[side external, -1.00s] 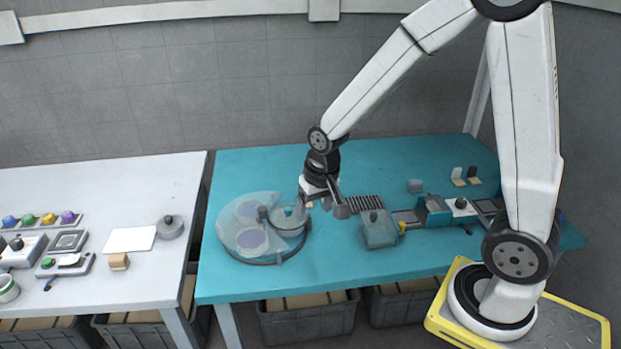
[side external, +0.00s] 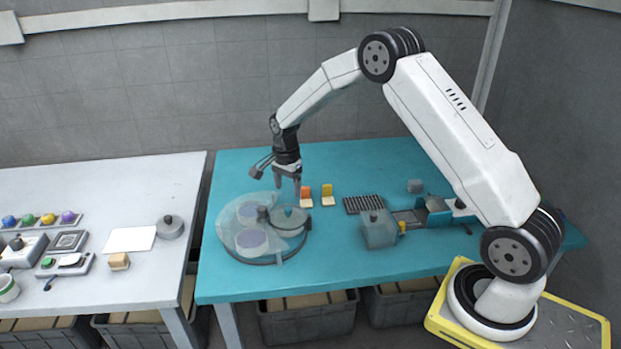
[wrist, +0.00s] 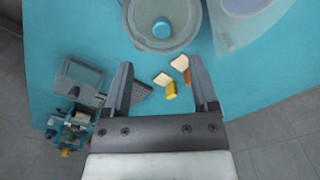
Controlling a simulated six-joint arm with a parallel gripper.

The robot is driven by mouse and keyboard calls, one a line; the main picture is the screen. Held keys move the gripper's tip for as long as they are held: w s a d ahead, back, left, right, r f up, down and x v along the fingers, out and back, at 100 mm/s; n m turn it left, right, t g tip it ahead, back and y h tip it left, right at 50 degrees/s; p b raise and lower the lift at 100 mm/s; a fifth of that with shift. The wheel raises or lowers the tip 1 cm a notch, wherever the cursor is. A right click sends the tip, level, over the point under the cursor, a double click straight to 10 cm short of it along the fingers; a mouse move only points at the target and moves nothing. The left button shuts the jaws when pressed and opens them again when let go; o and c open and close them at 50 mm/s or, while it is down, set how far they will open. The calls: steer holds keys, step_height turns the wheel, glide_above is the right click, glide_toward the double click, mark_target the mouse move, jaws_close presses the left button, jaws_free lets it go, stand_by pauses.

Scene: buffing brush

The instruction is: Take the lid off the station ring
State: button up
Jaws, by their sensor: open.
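The station ring (side external: 262,262) is a round, partly clear-covered station at the left of the teal table. A round grey lid (side external: 291,217) with a knob sits on its right part. In the wrist view the lid (wrist: 150,42) is at the top, cut by the frame edge, with a blue-looking knob on it. My gripper (side external: 288,186) is above and behind the lid, apart from it. In the wrist view my gripper (wrist: 162,80) has its two fingers wide apart with nothing held between them. The lid's seat is hidden under it.
Orange (side external: 306,196) and yellow (side external: 327,194) pieces stand right of the station, near my gripper. A dark ribbed rack (side external: 364,204) and a clear grey box (side external: 378,230) are further right. A white table (side external: 100,205) with other items is at left. The teal table's front is clear.

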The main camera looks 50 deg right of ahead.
mark_target(288, 208)
steer(key=shift+w+f, duration=0.15)
steer(key=shift+f, duration=3.8)
jaws_close()
